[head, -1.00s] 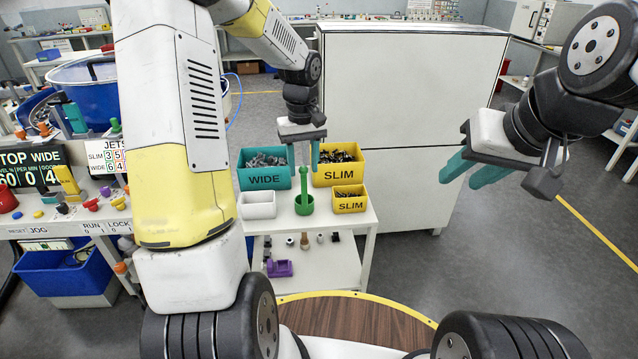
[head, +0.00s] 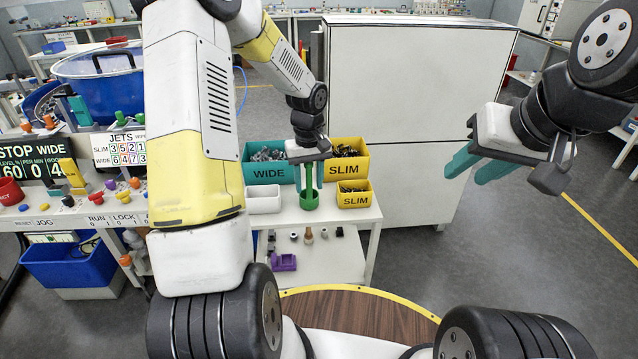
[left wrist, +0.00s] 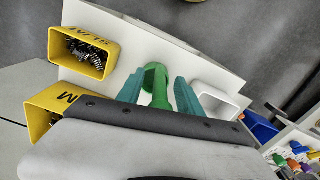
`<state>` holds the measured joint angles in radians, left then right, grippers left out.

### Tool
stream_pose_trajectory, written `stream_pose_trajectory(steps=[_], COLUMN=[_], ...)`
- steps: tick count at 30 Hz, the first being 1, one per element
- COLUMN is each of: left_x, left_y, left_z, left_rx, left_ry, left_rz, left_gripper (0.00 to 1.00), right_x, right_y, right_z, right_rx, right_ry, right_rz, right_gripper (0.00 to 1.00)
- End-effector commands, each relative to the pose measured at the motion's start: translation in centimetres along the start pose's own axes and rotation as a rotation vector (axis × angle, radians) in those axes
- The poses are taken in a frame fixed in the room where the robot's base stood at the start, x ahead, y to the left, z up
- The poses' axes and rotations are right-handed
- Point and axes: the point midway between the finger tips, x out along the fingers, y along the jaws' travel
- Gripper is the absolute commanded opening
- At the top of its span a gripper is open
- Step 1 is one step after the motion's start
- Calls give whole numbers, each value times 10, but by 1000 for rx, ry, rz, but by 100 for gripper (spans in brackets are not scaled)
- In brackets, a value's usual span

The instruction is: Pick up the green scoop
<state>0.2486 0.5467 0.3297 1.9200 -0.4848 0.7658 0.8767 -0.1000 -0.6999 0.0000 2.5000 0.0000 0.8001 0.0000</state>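The green scoop (head: 309,203) stands on the white table top, between the white bin and the small yellow SLIM bin. My left gripper (head: 308,184) is above it, pointing down, with its teal fingers on either side of the upright handle. In the left wrist view the scoop (left wrist: 158,88) shows between the two fingers (left wrist: 158,95), with a gap on both sides. The left gripper is open, and the gripper body hides part of the handle. My right gripper (head: 468,170) is open and empty, away to the right of the table.
Behind the scoop are a teal WIDE bin (head: 268,173) and a larger yellow SLIM bin (head: 350,172), both filled with parts. A white bin (head: 264,203) and a small yellow SLIM bin (head: 354,200) flank it closely. A tall white cabinet (head: 415,90) stands behind.

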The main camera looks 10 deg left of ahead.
Motion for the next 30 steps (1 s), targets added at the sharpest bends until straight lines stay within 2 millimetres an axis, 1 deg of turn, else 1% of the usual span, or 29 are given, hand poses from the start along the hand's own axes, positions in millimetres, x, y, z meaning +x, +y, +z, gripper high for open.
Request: stream_pose_trajectory(steps=[1,3,5,6,30], left_x=[0,0,0,0,0], left_y=[0,0,0,0,0], left_z=[0,0,0,0,0], left_rx=[0,0,0,0,0], left_ry=[0,0,0,0,0], left_rz=[0,0,0,0,0], left_gripper=[33,20,8,0,0], right_x=[0,0,0,0,0], right_y=[0,0,0,0,0], right_z=[0,0,0,0,0], right_rx=[0,0,0,0,0], right_ry=[0,0,0,0,0], right_rz=[0,0,0,0,0], right_gripper=[36,36,36,36,36])
